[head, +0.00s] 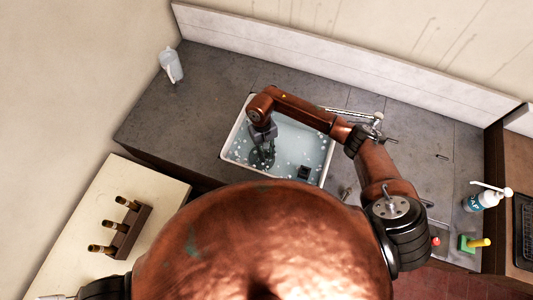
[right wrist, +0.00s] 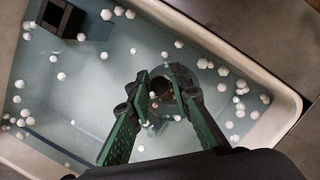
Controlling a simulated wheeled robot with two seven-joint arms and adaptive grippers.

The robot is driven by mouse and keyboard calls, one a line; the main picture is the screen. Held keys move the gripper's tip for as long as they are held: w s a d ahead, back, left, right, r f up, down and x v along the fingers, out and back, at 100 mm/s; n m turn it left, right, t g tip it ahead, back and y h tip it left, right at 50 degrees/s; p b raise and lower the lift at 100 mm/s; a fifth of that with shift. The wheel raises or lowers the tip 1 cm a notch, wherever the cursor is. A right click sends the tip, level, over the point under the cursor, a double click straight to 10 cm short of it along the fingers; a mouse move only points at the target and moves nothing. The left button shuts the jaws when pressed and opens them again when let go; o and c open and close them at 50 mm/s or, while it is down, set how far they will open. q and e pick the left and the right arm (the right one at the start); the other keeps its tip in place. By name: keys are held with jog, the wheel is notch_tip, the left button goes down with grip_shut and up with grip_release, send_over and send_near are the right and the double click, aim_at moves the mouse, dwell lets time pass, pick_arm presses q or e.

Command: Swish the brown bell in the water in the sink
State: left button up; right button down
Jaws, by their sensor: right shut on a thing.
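The sink (head: 229,150) is a white-rimmed basin of bluish water set in the grey counter, with many small white bubbles on the surface. My right gripper (head: 262,146) reaches down into its left part. In the right wrist view, my right gripper (right wrist: 157,97) has its green-padded fingers shut on the bell (right wrist: 184,80), a dark, round, flared piece with a brownish middle. The bell is at least partly under the water, which dulls its colour and outline. The fingers hide part of it.
A black square fitting (head: 303,172) sits in the sink's right part; it also shows in the wrist view (right wrist: 62,17). A tap (head: 376,121) stands behind the sink. A rack (head: 124,232) with brown pegs is at lower left. A pale bottle (head: 171,66) stands back left.

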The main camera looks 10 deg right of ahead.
jog(key=shift+s+d, duration=0.75)
jog(key=shift+d, duration=0.3)
jog(key=shift+w+a, duration=0.1)
jog(key=shift+w+a+b, duration=0.4)
jog(key=shift+a+b, duration=0.2)
jog(key=shift+w+a+b, duration=0.4)
jog(key=shift+a+b, duration=0.15)
jog(key=shift+a, duration=0.05)
jog(key=shift+s+d, duration=0.1)
jog(key=shift+d, duration=0.05)
jog(key=shift+s+d, duration=0.8)
jog(key=shift+d, duration=0.35)
jog(key=shift+w+a, duration=0.15)
jog(key=shift+a, duration=0.05)
jog(key=shift+w+a+b, duration=0.75)
jog(key=shift+a+b, duration=0.3)
jog(key=shift+b, duration=0.05)
jog(key=shift+s+d, duration=0.1)
